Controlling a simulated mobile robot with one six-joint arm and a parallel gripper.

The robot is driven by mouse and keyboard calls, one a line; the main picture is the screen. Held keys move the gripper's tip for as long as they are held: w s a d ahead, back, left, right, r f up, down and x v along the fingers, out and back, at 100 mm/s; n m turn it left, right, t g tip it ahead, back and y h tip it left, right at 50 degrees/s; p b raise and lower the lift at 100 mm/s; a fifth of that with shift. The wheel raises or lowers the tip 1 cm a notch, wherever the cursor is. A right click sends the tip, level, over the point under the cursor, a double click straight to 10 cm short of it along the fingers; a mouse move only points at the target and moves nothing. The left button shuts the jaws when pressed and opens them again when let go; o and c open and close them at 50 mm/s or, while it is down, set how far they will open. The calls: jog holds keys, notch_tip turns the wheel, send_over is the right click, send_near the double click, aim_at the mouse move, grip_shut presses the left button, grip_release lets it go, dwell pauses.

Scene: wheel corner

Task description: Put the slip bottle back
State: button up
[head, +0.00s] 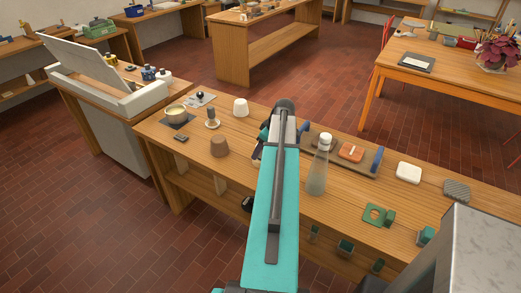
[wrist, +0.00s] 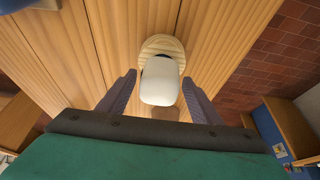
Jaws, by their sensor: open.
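A tall, pale grey bottle with a white cap (head: 317,172) stands upright on the workbench, just right of my arm in the head view; it looks like the slip bottle. My gripper (wrist: 160,80) is open, its two dark fingers apart in the wrist view. A white rounded thing (wrist: 160,82) lies between the fingers in that view, over a ribbed pale wooden disc (wrist: 163,44). I cannot tell if this white thing is the bottle. No grip on it shows. In the head view my arm hides most of the gripper and the bench under it.
A board with an orange block (head: 351,152), a white block (head: 408,172) and green pieces (head: 375,214) are at right.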

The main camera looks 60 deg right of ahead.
jog(key=shift+f, duration=0.1)
jog(key=shift+b+v, duration=0.4)
jog(key=shift+v, duration=0.55)
jog(key=shift+a+b+v, duration=0.15)
jog(key=shift+b+v, duration=0.25)
jog(key=shift+v, duration=0.35)
jog(key=shift+a+b+v, duration=0.1)
jog(key=shift+b+v, duration=0.25)
jog(key=shift+v, duration=0.35)
jog(key=b+v, duration=0.1)
jog(key=v, duration=0.8)
jog(key=shift+w+b, duration=0.3)
